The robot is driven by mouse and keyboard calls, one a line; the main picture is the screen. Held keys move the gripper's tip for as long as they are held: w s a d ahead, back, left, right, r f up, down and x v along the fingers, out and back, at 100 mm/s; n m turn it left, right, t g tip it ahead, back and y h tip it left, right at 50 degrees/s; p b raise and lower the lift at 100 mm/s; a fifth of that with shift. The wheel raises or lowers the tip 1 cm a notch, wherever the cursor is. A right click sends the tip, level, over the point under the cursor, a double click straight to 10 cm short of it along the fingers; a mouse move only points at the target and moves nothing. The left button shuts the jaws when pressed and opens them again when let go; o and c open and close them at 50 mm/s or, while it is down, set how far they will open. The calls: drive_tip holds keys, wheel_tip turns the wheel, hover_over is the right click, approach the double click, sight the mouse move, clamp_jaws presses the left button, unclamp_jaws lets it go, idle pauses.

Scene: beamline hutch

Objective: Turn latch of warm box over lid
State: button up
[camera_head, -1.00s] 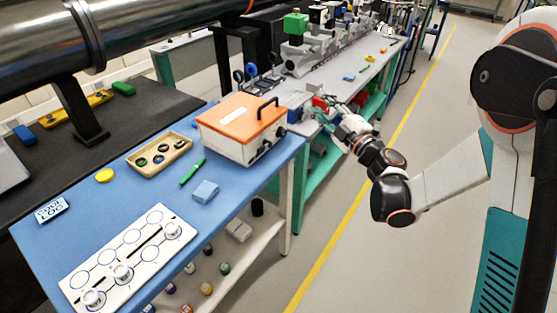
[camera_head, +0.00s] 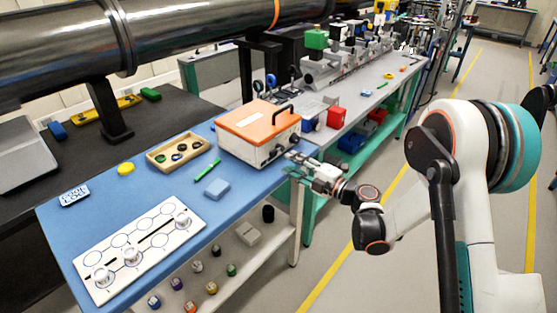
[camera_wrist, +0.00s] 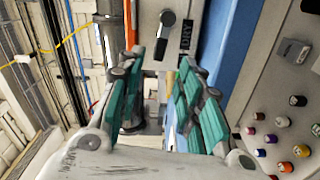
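The warm box (camera_head: 243,148) is white with an orange lid (camera_head: 258,121) and a black handle on top. It stands at the right end of the blue table, and its lid looks closed. Dark fittings show on its right-hand face. In the wrist view a black latch (camera_wrist: 166,28) with a rounded end sits on the white face, beside a small printed label. My gripper (camera_head: 294,166) is just off that face in the head view. In the wrist view my gripper (camera_wrist: 165,78) has its teal fingers spread apart, with nothing held; the latch lies beyond the fingertips.
A small tray (camera_head: 160,163), a green pen (camera_head: 207,169), a light blue block (camera_head: 217,188) and a white board (camera_head: 115,280) with circles share the blue table (camera_head: 92,222). A red block (camera_head: 336,117) stands beyond the box. A shelf below holds several small bottles.

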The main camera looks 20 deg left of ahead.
sight(274, 154)
drive_tip(key=b+x, duration=0.1)
drive_tip(key=x, duration=0.5)
drive_tip(key=shift+w+a, duration=0.1)
drive_tip(key=shift+a, duration=0.1)
clamp_jaws()
